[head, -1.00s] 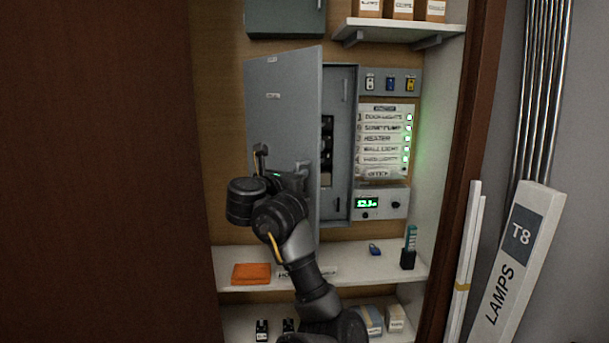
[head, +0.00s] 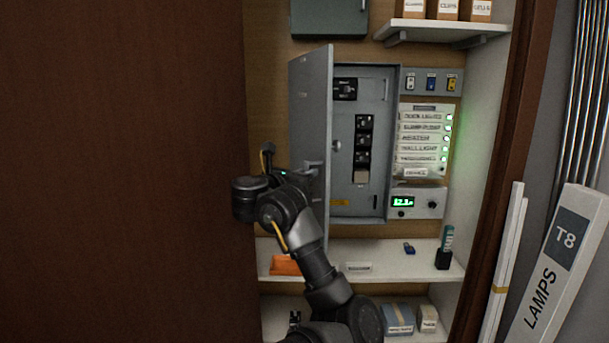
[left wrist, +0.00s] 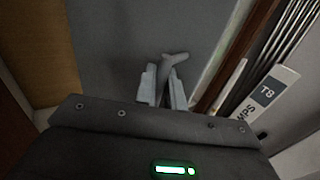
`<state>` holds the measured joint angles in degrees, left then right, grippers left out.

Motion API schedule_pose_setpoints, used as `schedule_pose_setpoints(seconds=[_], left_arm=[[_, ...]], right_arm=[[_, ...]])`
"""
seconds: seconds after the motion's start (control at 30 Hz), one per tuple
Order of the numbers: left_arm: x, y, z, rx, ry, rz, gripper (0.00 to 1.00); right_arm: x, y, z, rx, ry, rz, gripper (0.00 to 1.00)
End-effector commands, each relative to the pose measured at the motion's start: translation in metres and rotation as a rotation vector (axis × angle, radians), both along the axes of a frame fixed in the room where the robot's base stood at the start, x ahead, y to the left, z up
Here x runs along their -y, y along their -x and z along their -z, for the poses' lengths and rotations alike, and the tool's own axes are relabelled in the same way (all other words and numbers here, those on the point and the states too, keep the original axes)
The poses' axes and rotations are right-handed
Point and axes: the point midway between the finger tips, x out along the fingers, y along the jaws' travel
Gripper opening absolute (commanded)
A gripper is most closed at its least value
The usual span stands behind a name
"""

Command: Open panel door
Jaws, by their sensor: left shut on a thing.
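The grey panel door (head: 313,110) stands open, swung out to the left on its left edge, and I see it at a steep angle. Behind it the panel interior (head: 345,190) shows a main switch (head: 345,89) and a column of black breakers (head: 364,140). My left gripper (head: 309,172) is at the door's front face, shut on the door handle (head: 314,165). In the left wrist view the handle (left wrist: 176,58) sits between the two pale fingers (left wrist: 163,88), with the grey door behind. My right gripper is not in view.
A labelled switch list (head: 425,140) with green lights and a meter box (head: 417,202) are right of the panel. A shelf (head: 385,262) below holds an orange cloth (head: 285,265) and small items. A brown wooden panel (head: 120,170) fills the left; a lamp box (head: 555,265) leans at right.

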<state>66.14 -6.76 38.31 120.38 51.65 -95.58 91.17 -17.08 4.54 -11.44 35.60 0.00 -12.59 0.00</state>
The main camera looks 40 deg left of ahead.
Motion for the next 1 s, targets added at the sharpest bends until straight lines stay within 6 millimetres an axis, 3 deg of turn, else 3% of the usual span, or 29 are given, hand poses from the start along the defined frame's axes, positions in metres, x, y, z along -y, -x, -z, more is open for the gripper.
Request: schedule_pose_setpoints(seconds=[0.03, 0.07, 0.2, 0.57, 1.0], left_arm=[[0.000, 0.000, -0.001, 0.002, -0.001, -0.001, 0.00], [0.000, 0.000, -0.001, 0.002, -0.001, -0.001, 0.13], [-0.001, 0.001, -0.001, 0.001, -0.001, -0.003, 0.29], [-0.004, 0.010, -0.002, 0.001, -0.002, -0.010, 0.29], [0.007, 0.088, -0.002, 0.002, -0.004, -0.007, 0.29]], right_arm=[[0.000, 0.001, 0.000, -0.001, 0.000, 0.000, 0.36], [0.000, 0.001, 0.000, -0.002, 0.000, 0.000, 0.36], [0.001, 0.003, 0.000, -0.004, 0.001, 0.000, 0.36], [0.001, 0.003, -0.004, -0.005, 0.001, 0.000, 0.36], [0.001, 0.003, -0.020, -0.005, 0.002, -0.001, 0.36]])
